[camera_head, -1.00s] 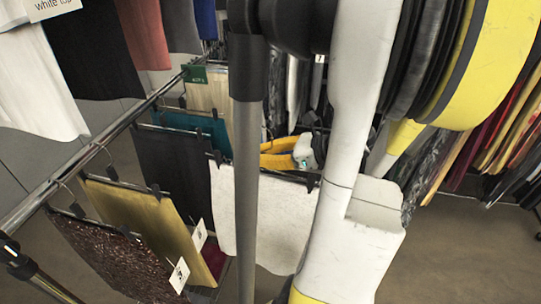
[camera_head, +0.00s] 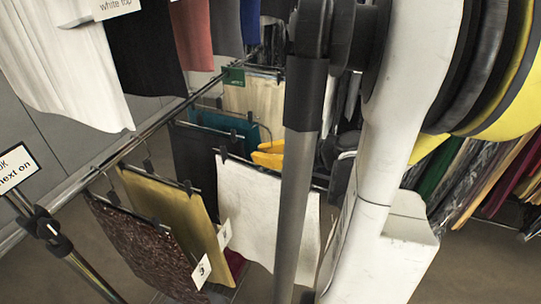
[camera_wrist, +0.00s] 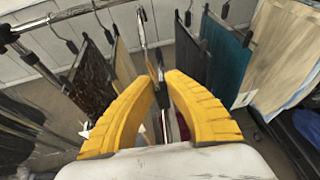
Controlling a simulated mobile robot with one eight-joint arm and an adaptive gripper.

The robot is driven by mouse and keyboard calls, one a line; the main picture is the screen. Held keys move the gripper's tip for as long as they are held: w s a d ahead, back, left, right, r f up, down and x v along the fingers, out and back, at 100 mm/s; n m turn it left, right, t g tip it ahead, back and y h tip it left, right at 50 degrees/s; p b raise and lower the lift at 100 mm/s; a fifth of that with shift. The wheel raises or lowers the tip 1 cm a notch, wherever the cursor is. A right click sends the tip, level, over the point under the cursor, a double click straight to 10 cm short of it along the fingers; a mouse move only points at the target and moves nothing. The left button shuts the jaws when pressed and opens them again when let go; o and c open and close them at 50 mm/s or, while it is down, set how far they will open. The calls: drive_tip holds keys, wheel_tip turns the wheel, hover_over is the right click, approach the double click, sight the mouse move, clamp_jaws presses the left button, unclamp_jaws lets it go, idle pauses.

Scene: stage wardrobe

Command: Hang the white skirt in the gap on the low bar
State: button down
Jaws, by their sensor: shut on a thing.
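The white skirt (camera_head: 262,215) hangs from a dark clip hanger, in front of the black skirt (camera_head: 195,155) and right of the gold skirt (camera_head: 170,205) in the head view. A pole crosses its right part. My gripper (camera_wrist: 160,88) is shut on the white skirt's hanger; one yellow finger shows above the skirt in the head view (camera_head: 266,158). In the wrist view the hanger's hook (camera_wrist: 142,20) stands near the low bar (camera_wrist: 60,16), between gold and black skirts. I cannot tell whether it rests on the bar. The low bar (camera_head: 120,151) runs diagonally in the head view.
A sequinned skirt (camera_head: 140,245) hangs at the near end. The teal skirt (camera_wrist: 228,60) and cream skirt (camera_wrist: 285,55) hang beyond the black one. A white top (camera_head: 62,70) and other clothes hang above. A grey upright pole (camera_head: 283,210) stands before the white skirt.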

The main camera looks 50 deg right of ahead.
drive_tip(key=w+a, duration=0.4)
drive_tip(key=w, duration=0.7)
drive_tip(key=w+a, duration=0.4)
drive_tip(key=w, duration=0.7)
idle(0.6)
drive_tip(key=shift+r, duration=0.25)
idle(0.4)
drive_tip(key=w+a, duration=0.2)
drive_tip(key=w, duration=0.4)
drive_tip(key=shift+w+a, duration=0.25)
drive_tip(key=shift+w, duration=0.15)
idle(0.6)
drive_tip(key=shift+w, duration=0.1)
drive_tip(key=shift+f+b, duration=0.3)
drive_tip(key=shift+f+b, duration=1.2)
drive_tip(key=shift+f, duration=0.3)
drive_tip(key=shift+r, duration=0.1)
